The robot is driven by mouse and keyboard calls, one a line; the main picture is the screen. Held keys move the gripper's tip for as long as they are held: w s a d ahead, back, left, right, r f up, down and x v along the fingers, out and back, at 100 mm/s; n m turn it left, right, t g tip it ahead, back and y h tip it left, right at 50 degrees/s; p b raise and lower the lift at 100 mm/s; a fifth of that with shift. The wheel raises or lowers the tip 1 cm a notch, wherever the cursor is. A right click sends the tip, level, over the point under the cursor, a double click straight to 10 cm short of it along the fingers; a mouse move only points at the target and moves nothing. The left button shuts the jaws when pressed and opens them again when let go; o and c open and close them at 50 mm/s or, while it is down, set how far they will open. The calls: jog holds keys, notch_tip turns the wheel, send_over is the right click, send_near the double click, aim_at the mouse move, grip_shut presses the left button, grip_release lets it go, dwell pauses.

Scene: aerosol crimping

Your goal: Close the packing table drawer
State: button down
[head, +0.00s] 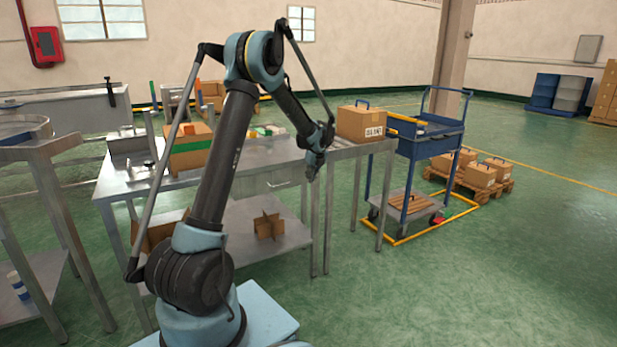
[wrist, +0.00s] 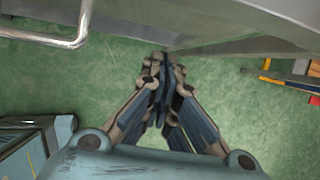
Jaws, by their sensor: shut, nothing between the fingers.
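The packing table (head: 245,150) is grey metal and stands in the middle of the head view. Its drawer (head: 258,184) is below the tabletop, with a small bar handle (head: 281,185) on its front. I cannot tell how far the drawer stands out. In the wrist view a bent metal bar that looks like the drawer handle (wrist: 45,39) is at the upper left. My gripper (head: 312,176) hangs fingers down just right of the drawer handle, near the table's front edge. In the wrist view my gripper (wrist: 162,72) is shut and empty, beside a grey metal edge.
A carton (head: 360,123) sits on the conveyor to the right. A blue trolley (head: 430,140) stands beyond it inside a yellow floor frame. A cardboard divider (head: 268,226) is on the lower shelf. The green floor at front right is clear.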

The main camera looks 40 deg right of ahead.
jog(key=v, duration=1)
jog(key=shift+s, duration=0.3)
jog(key=shift+a, duration=0.1)
jog(key=w+a+r+n, duration=0.3)
jog(key=a+n, duration=0.1)
jog(key=a, duration=0.7)
jog(key=w+a+r+n+y, duration=0.1)
jog(key=w+a+r+n, duration=0.3)
jog(key=a, duration=0.7)
jog(key=w+a+r+n, duration=0.15)
jog(key=a+n, duration=0.35)
jog(key=a, duration=0.6)
jog(key=s+a+f+n+g, duration=0.1)
jog(key=s+a+n, duration=0.1)
jog(key=a+n, duration=0.5)
jog(key=s+a+n, duration=0.2)
jog(key=s+a, duration=0.1)
jog(key=a, duration=0.8)
jog(key=s+a+f+n, duration=0.6)
jog(key=s+a+n, duration=0.2)
jog(key=s, duration=0.1)
jog(key=s+a+f+n+g, duration=0.1)
jog(key=s+a+f+n, duration=0.5)
jog(key=s+a+n, duration=0.3)
